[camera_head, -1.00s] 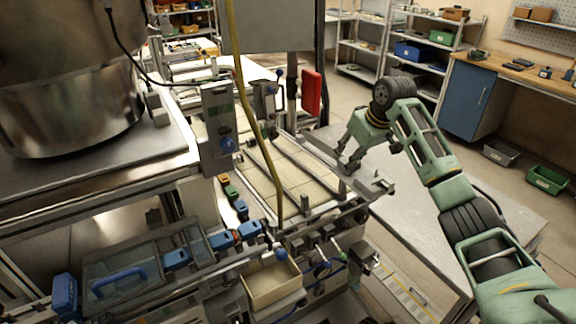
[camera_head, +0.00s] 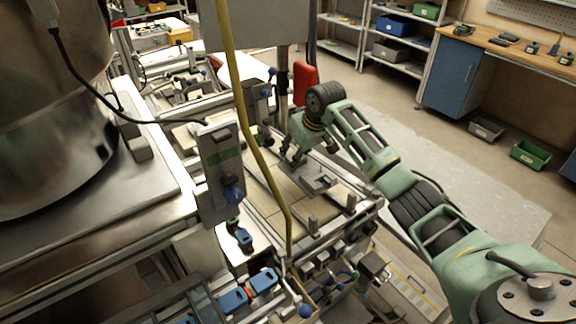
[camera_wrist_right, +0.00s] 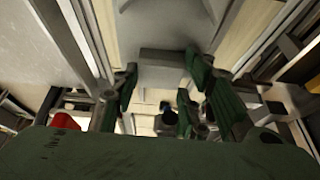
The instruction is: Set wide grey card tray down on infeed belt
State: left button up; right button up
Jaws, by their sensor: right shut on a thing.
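The wide grey card tray (camera_head: 318,182) is over the right part of the cream infeed belt (camera_head: 264,208), between its metal rails. I cannot tell whether it touches the belt or hangs just above it. My right gripper (camera_head: 291,153) reaches in from the right and is shut on the tray, at its far side. In the right wrist view the tray shows as a grey surface (camera_wrist_right: 165,60) ahead of the right gripper's green fingers (camera_wrist_right: 163,86). The fingers hide part of it. My left gripper is not in view.
A yellow hose (camera_head: 243,110) hangs in front of the belt. A grey control box (camera_head: 219,170) stands at its left, and a red box (camera_head: 305,82) is behind the gripper. A large steel vessel (camera_head: 50,120) fills the left. A grey table (camera_head: 480,195) at the right is bare.

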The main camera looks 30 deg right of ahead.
aim_at(288, 166)
jog(key=a, duration=0.1)
jog(key=w+a+f, duration=0.1)
jog(key=shift+a+f+p, duration=0.3)
jog(key=shift+p, duration=0.05)
jog(key=shift+a+f+p, duration=0.2)
jog(key=shift+f+p, duration=0.1)
jog(key=shift+f, duration=0.2)
notch_tip(288, 166, down, 2)
jog(key=shift+s+f+p, duration=0.1)
jog(key=shift+f+p, duration=0.1)
jog(key=shift+p, duration=0.35)
jog(key=shift+f, duration=0.35)
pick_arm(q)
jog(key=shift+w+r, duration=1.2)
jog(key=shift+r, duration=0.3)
pick_arm(e)
jog(key=shift+f, duration=0.2)
jog(key=o, duration=1)
jog(key=shift+o, duration=1.1)
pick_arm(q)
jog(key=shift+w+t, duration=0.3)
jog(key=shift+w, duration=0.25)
pick_arm(e)
jog(key=shift+o, duration=0.3)
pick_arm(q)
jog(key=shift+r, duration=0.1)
